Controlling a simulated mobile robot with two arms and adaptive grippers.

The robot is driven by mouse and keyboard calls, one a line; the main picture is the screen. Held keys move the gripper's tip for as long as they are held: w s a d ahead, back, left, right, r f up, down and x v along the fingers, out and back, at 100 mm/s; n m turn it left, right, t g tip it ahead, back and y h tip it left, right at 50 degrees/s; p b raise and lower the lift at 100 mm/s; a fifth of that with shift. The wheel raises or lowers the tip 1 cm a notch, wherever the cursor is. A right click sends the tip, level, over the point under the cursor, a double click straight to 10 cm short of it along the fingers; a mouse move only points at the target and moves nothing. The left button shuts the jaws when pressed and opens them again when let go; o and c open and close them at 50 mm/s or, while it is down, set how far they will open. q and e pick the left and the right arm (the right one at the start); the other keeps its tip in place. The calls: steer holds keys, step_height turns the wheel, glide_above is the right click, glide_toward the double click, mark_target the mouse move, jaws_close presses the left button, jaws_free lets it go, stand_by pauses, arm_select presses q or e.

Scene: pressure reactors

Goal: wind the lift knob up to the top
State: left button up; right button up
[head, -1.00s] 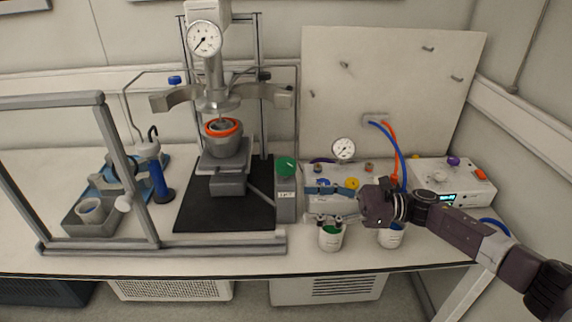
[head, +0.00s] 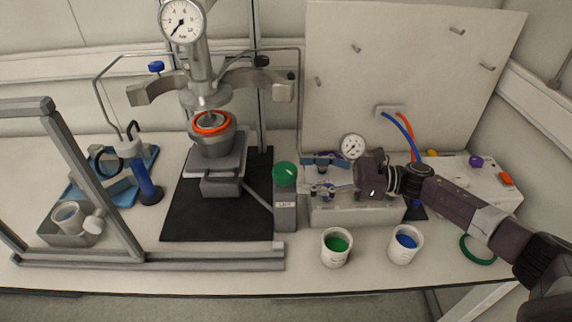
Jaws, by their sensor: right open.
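The green lift knob (head: 285,174) sits on top of a grey box (head: 285,213) with a label that seems to read LIFT. The lift platform (head: 222,184) carries a grey vessel (head: 212,141) with an orange ring at its rim. The vessel stands below the reactor head (head: 207,96), with a gap between them. My right gripper (head: 315,174) is open, just to the right of the knob, its fingers pointing left toward it. It appears empty and apart from the knob. My left gripper is not in view.
Cups with green (head: 336,248) and blue (head: 405,244) contents stand at the front edge. A grey frame (head: 160,262) borders the left side. A white panel (head: 410,70) stands behind.

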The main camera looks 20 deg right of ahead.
mark_target(285, 172)
steer(key=p+x, duration=0.2)
steer(key=x, duration=0.3)
steer(key=shift+a+r, duration=0.15)
steer(key=shift+r, duration=0.05)
steer(key=shift+w+a+f, duration=0.1)
steer(key=shift+a, duration=0.2)
steer(key=c, duration=0.9)
steer(key=shift+c, duration=1.3)
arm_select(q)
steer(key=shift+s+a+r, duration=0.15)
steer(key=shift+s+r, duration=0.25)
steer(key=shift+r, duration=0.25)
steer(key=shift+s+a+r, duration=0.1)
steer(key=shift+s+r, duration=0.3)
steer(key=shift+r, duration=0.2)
arm_select(e)
steer(key=shift+c, duration=0.2)
